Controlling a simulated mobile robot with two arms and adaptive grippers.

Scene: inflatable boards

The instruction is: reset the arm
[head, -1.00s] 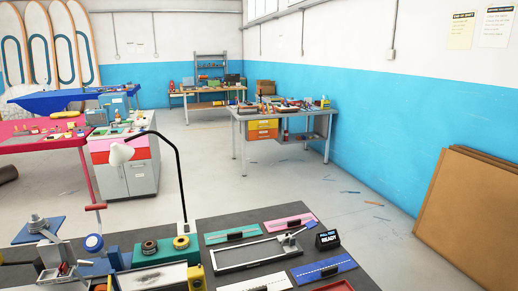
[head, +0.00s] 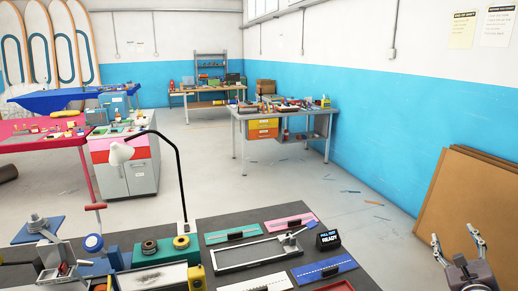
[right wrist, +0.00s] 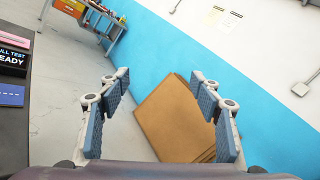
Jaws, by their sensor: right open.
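My right gripper (head: 455,243) is at the lower right of the head view, raised, with its two fingers apart and nothing between them. In the right wrist view its fingers (right wrist: 160,100) are spread wide, with floor and leaning boards beyond them. It is to the right of the dark workbench (head: 370,272) and touches nothing that I can see. My left gripper is not in view.
The workbench holds a metal frame tool (head: 262,252), a pink strip (head: 290,222), a blue strip (head: 325,268), a black "READY" display (head: 328,239) and a lamp (head: 122,153). Brown boards (head: 460,195) lean on the right wall. Open floor (head: 300,185) lies beyond.

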